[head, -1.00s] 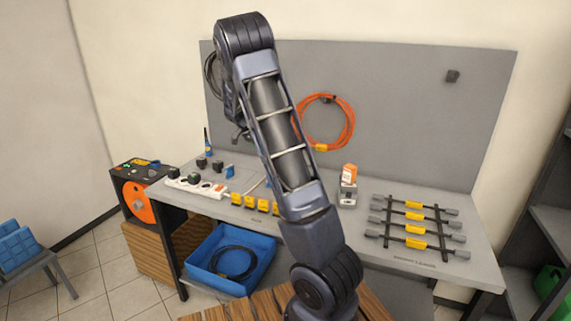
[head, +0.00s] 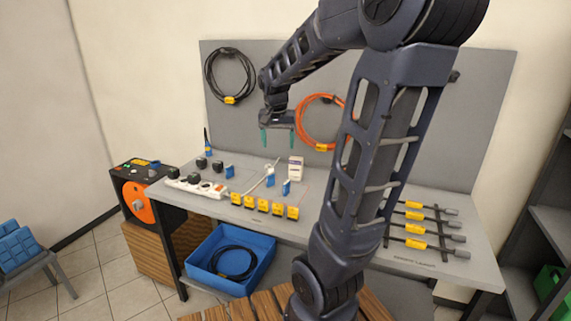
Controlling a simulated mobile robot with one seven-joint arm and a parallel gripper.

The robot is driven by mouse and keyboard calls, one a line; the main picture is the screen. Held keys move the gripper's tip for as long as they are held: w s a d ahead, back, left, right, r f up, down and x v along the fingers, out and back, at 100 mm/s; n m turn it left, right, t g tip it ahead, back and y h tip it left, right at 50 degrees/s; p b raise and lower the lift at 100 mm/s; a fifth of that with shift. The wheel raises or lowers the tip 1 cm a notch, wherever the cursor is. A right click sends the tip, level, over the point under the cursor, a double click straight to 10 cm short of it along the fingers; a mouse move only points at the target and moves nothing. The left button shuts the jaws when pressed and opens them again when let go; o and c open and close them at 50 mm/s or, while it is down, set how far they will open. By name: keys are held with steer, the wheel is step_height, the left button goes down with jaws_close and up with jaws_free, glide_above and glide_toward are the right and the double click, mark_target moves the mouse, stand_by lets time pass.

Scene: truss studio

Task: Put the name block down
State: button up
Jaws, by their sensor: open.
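My gripper (head: 278,138) is open, its two teal fingertips pointing down with nothing between them. It hangs in front of the grey back panel, above the workbench and clear of its surface. Several small yellow blocks (head: 263,205) stand in a row along the front edge of the bench, below the gripper. Any lettering on them is too small to read, so I cannot tell which is the name block. The right end of the row is close to my arm in the picture.
A white power strip (head: 196,187), black plugs (head: 202,163), blue tags (head: 269,180) and a white labelled box (head: 296,167) are on the bench (head: 225,212). Coiled black (head: 230,98) and orange (head: 318,145) cables hang behind. A rack of leads (head: 415,229) lies right, partly behind my arm.

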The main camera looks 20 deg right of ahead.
steer(key=s+a+n+t, duration=0.1)
steer(key=s+a+n, duration=0.1)
steer(key=s, duration=0.6)
steer(key=s+a+n+t+y, duration=0.1)
steer(key=s+n, duration=0.3)
steer(key=s, duration=0.5)
steer(key=shift+s+a+r+t, duration=0.2)
steer(key=shift+a+t, duration=0.2)
steer(key=shift+a, duration=0.4)
